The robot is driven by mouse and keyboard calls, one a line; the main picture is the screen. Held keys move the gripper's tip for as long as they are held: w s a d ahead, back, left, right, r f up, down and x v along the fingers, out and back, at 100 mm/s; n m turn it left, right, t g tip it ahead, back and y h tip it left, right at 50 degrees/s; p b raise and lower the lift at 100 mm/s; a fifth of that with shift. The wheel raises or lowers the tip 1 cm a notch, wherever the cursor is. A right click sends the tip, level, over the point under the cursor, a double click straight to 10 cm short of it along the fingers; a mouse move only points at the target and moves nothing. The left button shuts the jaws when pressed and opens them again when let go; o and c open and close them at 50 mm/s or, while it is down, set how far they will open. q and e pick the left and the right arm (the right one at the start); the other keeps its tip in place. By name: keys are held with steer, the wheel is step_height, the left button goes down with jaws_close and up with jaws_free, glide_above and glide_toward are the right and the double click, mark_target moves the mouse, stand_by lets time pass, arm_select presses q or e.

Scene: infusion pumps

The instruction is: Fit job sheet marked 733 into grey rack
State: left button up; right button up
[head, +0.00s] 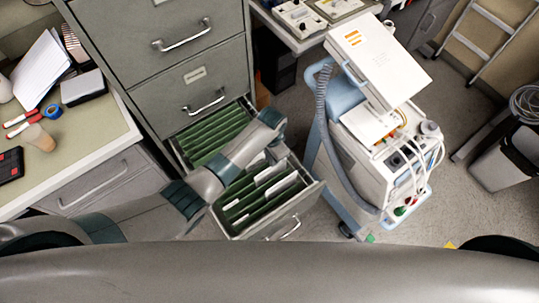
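The grey filing cabinet (150,50) has its bottom drawer (300,213) pulled out, with green hanging folders (212,135) and several white sheets or tabs (282,184) in it. No number can be read, so I cannot tell which sheet is marked 733. I cannot single out a grey rack apart from this drawer. My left arm crosses over the open drawer from the left. My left gripper (274,152) is at its far end, above the folders; it is small and mostly hidden by the wrist, so its fingers are unclear. My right gripper is out of view.
A desk (95,135) with papers, pens, blue tape and a cup stands left. A white medical cart (375,150) with a hose and a tilted panel stands close right of the drawer. A bin (498,165) and a ladder (485,40) are far right. Some floor is clear between.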

mark_target(268, 174)
arm_select(q)
steer(key=shift+f, duration=0.1)
steer(key=shift+w+a+f+b, duration=0.1)
steer(key=shift+f+b, duration=0.3)
steer(key=shift+b, duration=0.1)
step_height(268, 174, down, 4)
steer(key=b, duration=0.4)
steer(key=shift+f+b, duration=0.8)
steer(key=shift+f, duration=0.5)
jaws_close()
steer(key=shift+r, duration=0.1)
